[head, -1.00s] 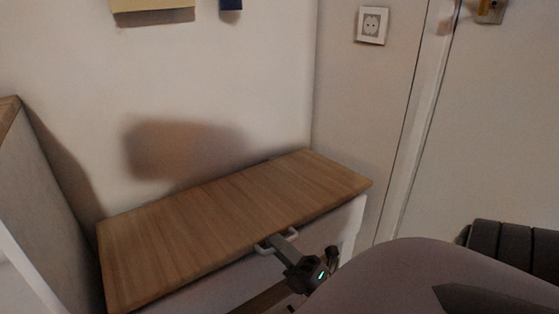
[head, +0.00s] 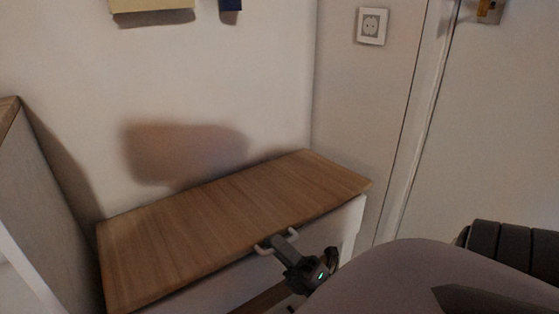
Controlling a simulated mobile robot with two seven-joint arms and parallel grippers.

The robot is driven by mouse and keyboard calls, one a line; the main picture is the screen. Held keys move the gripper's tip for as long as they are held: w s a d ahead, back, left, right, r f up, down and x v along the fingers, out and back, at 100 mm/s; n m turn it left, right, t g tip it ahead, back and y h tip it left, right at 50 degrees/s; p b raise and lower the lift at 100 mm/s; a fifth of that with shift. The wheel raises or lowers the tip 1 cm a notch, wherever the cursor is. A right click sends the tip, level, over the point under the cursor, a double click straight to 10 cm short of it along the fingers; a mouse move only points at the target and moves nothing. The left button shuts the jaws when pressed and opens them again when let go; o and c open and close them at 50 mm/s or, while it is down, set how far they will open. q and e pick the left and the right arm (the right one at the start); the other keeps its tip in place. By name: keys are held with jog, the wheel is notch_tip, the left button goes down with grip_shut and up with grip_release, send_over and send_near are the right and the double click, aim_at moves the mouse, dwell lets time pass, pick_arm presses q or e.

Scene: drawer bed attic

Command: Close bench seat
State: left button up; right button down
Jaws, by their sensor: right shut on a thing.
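The bench seat (head: 225,224) is a wooden lid on a white bench body (head: 335,224). It lies about flat, its back edge close to the wall; a small gap under its front edge cannot be told. My left gripper is not in view.
A grey-white panel with a wooden top (head: 45,200) borders the left side.

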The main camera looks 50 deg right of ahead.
jog(key=shift+a+f+m+g+h, duration=0.1)
jog(key=shift+f+m+g+h, duration=0.2)
jog(key=shift+f, duration=0.65)
jog(key=shift+a+f+m+g+h, duration=0.1)
jog(key=shift+f+m+g+h, duration=0.2)
jog(key=shift+f, duration=0.6)
jog(key=c, duration=1.4)
grip_release()
notch_tip(320, 180, up, 3)
jog(key=shift+f+n+t+y, duration=0.1)
jog(key=shift+n+t+y, duration=0.4)
jog(key=shift+y, duration=0.1)
jog(key=shift+s+d+f, duration=0.45)
jog(key=shift+d+f, duration=0.1)
jog(key=shift+f, duration=0.6)
jog(key=shift+s+d+f, duration=0.5)
jog(key=shift+d+f, duration=0.05)
jog(key=shift+f, duration=0.55)
jog(key=shift+s+d+f, duration=0.45)
jog(key=shift+d+f, duration=0.1)
jog(key=shift+f, duration=0.6)
jog(key=shift+s, duration=0.1)
jog(key=shift+s+a+n+y, duration=0.15)
jog(key=shift+s+n+y, duration=0.45)
jog(key=shift+n+y, duration=0.35)
jog(key=shift+s+a+n+y, duration=0.15)
jog(key=shift+s+n+y, duration=0.55)
jog(key=shift+y, duration=0.35)
